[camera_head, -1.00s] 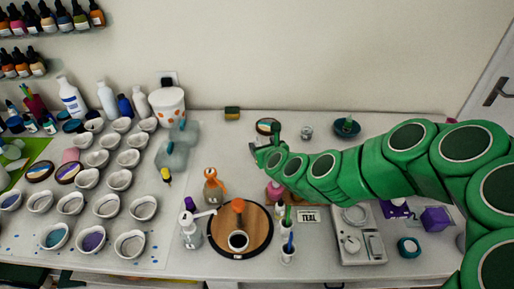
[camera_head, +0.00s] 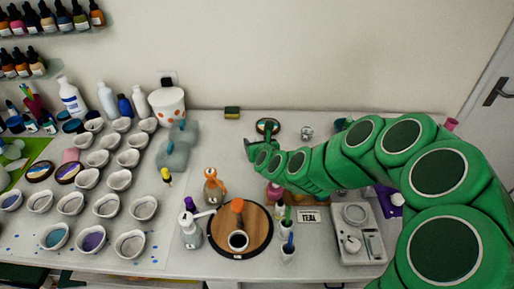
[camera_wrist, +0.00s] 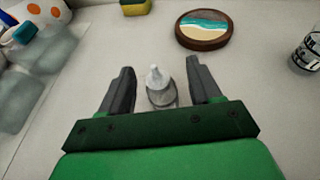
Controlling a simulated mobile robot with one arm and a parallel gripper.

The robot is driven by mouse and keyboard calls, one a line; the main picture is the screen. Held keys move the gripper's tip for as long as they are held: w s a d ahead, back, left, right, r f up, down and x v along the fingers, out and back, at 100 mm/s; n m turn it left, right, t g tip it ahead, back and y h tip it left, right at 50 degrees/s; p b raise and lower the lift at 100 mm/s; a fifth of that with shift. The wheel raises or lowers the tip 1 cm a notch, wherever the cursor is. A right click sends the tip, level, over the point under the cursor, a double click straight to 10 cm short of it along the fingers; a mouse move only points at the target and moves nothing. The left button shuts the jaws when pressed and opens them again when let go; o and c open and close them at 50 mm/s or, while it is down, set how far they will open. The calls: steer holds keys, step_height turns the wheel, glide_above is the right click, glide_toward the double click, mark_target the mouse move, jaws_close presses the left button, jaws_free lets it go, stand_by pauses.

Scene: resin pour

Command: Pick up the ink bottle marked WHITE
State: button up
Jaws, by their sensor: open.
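In the wrist view a small bottle (camera_wrist: 161,92) with a pale, pointed nozzle and clear-looking body stands between my gripper's fingers. No label on it is readable from here, so I cannot tell whether it is marked WHITE. My gripper (camera_wrist: 159,70) is open, with one dark finger on each side of the bottle and gaps showing between. In the head view my gripper (camera_head: 257,141) is over the back middle of the table, and I cannot make out the bottle there.
A round wooden coaster (camera_wrist: 203,30) with a beach pattern lies beyond the bottle. A dark-banded jar (camera_wrist: 307,52) stands to the right, a yellow sponge (camera_wrist: 135,6) behind. In the head view a wooden turntable (camera_head: 262,232) and several cups are in front; several moulds fill the left.

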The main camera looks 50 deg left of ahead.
steer(key=c, duration=1)
steer(key=shift+c, duration=0.2)
steer(key=shift+r, duration=0.8)
steer(key=s+d+r, duration=0.7)
steer(key=d+r, duration=0.4)
steer(key=shift+s+d+r, duration=0.2)
steer(key=shift+s, duration=0.1)
